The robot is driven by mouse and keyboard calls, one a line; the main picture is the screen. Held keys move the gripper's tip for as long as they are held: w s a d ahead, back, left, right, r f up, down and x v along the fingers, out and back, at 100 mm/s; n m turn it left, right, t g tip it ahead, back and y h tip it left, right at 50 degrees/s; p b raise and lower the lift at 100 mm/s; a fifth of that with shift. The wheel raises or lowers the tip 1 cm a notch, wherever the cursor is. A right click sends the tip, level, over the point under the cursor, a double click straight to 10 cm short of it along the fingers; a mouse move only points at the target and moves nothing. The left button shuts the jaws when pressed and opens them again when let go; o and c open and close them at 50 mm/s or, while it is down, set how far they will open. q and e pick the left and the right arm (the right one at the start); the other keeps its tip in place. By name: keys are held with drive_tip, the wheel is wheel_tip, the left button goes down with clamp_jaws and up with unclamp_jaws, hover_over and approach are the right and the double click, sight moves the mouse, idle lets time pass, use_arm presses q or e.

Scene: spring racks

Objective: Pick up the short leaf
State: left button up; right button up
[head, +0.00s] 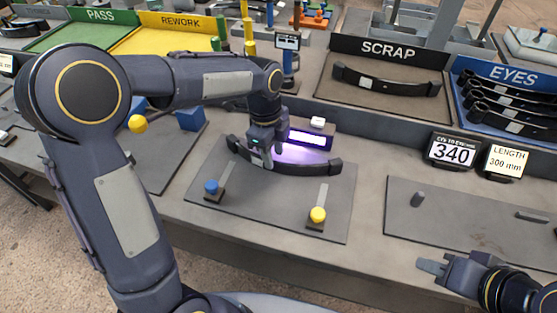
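A dark, curved leaf (300,166) lies across the grey plate with a violet-lit gauge at the middle of the bench. My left gripper (262,157) points down at this leaf, left of its middle, and covers part of it. Its fingers are small and partly hidden, so I cannot tell whether they are closed on the leaf. Another dark leaf (408,88) with a pale label lies in the SCRAP area. I cannot tell from the view which leaf is the short one. My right gripper (432,267) is low at the right, empty, over the bench's front edge; its finger opening is unclear.
The EYES tray (462,67) holds several leaves at the far right. A display (451,151) reads 340; a sign beside it (506,161) reads LENGTH 300 mm. Blue (211,187) and yellow (318,214) knobs stand on the plate. Green PASS and yellow REWORK areas lie back left.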

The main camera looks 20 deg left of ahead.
sight(276, 161)
use_arm(q)
drive_tip(key=shift+w+d+f, duration=0.1)
drive_tip(key=shift+d+f, duration=0.1)
drive_tip(key=shift+f, duration=0.75)
drive_tip(key=shift+d+f, duration=0.15)
drive_tip(key=shift+f, duration=0.8)
drive_tip(key=shift+r, duration=0.1)
clamp_jaws()
